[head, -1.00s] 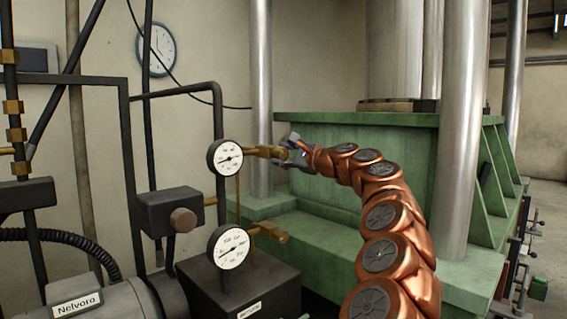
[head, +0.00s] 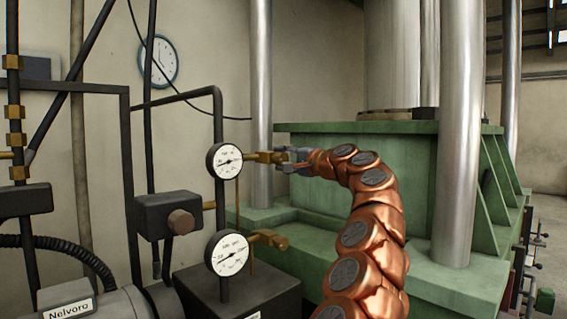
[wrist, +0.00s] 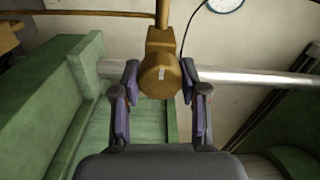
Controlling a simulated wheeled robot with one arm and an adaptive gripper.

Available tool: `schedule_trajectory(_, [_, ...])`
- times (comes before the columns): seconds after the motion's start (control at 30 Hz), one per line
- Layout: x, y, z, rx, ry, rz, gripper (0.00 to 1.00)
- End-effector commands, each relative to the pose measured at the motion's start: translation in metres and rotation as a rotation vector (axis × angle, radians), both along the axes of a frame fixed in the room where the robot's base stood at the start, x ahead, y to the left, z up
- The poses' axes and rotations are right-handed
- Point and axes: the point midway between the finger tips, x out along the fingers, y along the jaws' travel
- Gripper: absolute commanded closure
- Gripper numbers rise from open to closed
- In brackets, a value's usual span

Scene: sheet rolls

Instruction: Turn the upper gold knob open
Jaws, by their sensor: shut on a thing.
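The upper gold knob (head: 279,157) sits on a short gold stem to the right of the upper gauge (head: 224,161). My gripper (head: 292,158) comes from the right and is shut on this knob. In the wrist view the knob (wrist: 161,74) is a rounded gold block with a small pale mark on its end face. The two fingers of my gripper (wrist: 160,68) stand on its left and right sides. The exact contact of the pads is hard to see. The lower gold knob (head: 278,240) is beside the lower gauge (head: 227,253), untouched.
A dark box with a brown round button (head: 181,222) is left of the gauges. Dark pipes (head: 126,160) run up the left. A green press base (head: 350,165) with steel columns (head: 460,130) stands behind and right of my arm.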

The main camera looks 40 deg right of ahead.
Motion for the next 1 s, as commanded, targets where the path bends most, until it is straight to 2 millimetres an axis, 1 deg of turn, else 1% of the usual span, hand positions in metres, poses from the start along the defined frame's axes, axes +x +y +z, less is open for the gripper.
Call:
schedule_trajectory(0.2, [0.0001, -0.0001, -0.0002, -0.032, 0.001, 0.000, 0.92])
schedule_trajectory(0.57, [0.0001, 0.0001, -0.0003, -0.036, 0.002, 0.001, 0.92])
schedule_trajectory(0.6, [0.0001, 0.0001, -0.0003, -0.036, 0.002, 0.001, 0.56])
schedule_trajectory(0.83, [0.0002, 0.0001, -0.0003, -0.035, 0.002, 0.000, 0.32])
schedule_trajectory(1.0, [0.0002, 0.0000, -0.0003, -0.035, 0.002, 0.000, 0.32])
